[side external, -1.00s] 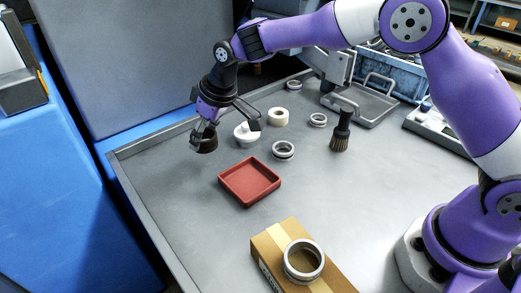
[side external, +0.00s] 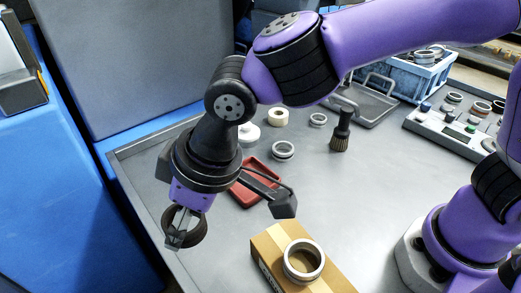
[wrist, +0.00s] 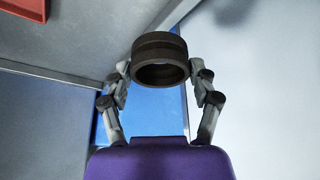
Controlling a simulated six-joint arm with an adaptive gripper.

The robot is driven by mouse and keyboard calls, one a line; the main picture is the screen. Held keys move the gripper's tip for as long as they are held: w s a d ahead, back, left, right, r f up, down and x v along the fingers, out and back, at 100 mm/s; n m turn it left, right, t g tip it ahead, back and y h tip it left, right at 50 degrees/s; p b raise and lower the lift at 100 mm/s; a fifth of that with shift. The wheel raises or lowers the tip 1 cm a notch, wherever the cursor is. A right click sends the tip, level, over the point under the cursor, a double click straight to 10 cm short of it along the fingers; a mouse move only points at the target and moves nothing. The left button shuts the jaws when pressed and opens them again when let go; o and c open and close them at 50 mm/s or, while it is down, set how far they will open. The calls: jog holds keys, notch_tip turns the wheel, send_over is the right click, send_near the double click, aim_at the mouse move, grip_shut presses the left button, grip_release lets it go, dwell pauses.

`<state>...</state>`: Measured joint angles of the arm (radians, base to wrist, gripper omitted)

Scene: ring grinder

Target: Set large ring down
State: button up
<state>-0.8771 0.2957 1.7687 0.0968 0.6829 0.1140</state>
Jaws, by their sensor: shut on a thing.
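A dark brown ring (side external: 199,231) is held in my gripper (side external: 180,236), which is shut on it at the table's left edge, above the surface. In the wrist view the ring (wrist: 160,48) sits between the two fingertips (wrist: 160,70), its open side partly facing the camera. The fingers touch its outer wall on both sides. A large silver ring (side external: 288,264) lies on the cardboard box (side external: 268,241) at the front. Part of the held ring is hidden by a finger in the side view.
A red tray (side external: 245,199) lies behind my gripper, partly covered by my arm; its corner shows in the wrist view (wrist: 28,8). Smaller rings (side external: 283,155), a white roll (side external: 278,122), a brush (side external: 340,143) and a blue crate (side external: 410,85) stand farther back. The table's middle right is clear.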

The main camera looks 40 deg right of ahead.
jog(key=w+d+f, duration=0.1)
jog(key=w+f, duration=0.1)
jog(key=w, duration=0.1)
jog(key=w+d+f, duration=0.2)
jog(key=w, duration=0.1)
jog(key=w+d+f, duration=0.1)
jog(key=w+f, duration=0.1)
jog(key=w, duration=0.1)
jog(key=shift+w+d+f, duration=0.2)
jog(key=shift+w+d, duration=0.05)
jog(key=shift+w+f, duration=0.1)
jog(key=shift+f, duration=1.95)
jog(key=o, duration=1.3)
jog(key=shift+f, duration=0.15)
